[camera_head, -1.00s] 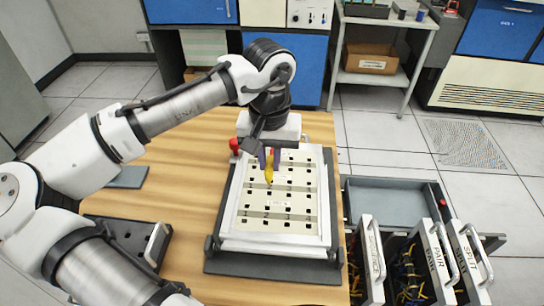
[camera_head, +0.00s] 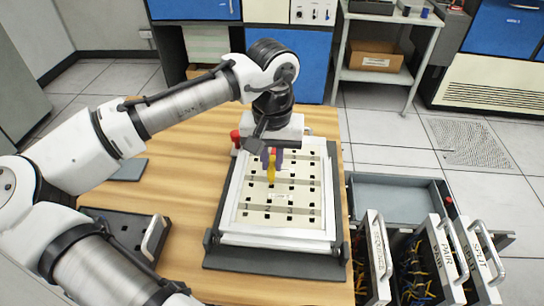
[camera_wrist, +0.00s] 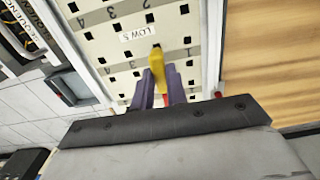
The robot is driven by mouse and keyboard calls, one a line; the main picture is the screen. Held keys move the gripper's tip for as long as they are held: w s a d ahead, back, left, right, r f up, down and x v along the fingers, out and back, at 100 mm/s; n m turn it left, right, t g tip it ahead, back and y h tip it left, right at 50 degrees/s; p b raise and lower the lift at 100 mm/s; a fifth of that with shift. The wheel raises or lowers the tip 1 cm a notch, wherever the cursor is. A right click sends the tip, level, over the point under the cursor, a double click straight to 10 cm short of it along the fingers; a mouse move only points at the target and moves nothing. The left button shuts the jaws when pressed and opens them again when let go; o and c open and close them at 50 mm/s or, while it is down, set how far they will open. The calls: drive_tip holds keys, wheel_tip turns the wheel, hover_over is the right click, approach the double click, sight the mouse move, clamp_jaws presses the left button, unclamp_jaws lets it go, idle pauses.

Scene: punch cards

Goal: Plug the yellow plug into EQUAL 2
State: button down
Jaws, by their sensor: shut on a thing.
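My gripper (camera_head: 272,160) is shut on the yellow plug (camera_head: 271,174), which points down over the upper middle of the cream plugboard (camera_head: 255,213). The plug (camera_wrist: 157,66) also shows between the purple fingers of my gripper (camera_wrist: 158,88) in the wrist view. The board has rows of black square holes with numbers and label strips. One strip in the wrist view reads "LOW S" (camera_wrist: 138,33); I cannot read EQUAL. The plug's tip is close to the board, and I cannot tell whether it touches.
A red knob (camera_head: 235,136) stands at the board's upper left. A dark holder (camera_head: 125,230) lies on the wooden table (camera_head: 195,190) at left. At right are a grey tray (camera_head: 400,192) and upright panels with handles, one marked PAIR (camera_head: 441,250).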

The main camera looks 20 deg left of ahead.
sight(272, 165)
drive_tip(key=shift+f+b, duration=0.4)
drive_tip(key=shift+f, duration=0.9)
idle(0.9)
drive_tip(key=c, duration=1.3)
unclamp_jaws()
wheel_tip(272, 165, up, 14)
drive_tip(key=shift+f, duration=0.1)
drive_tip(key=shift+s, duration=0.15)
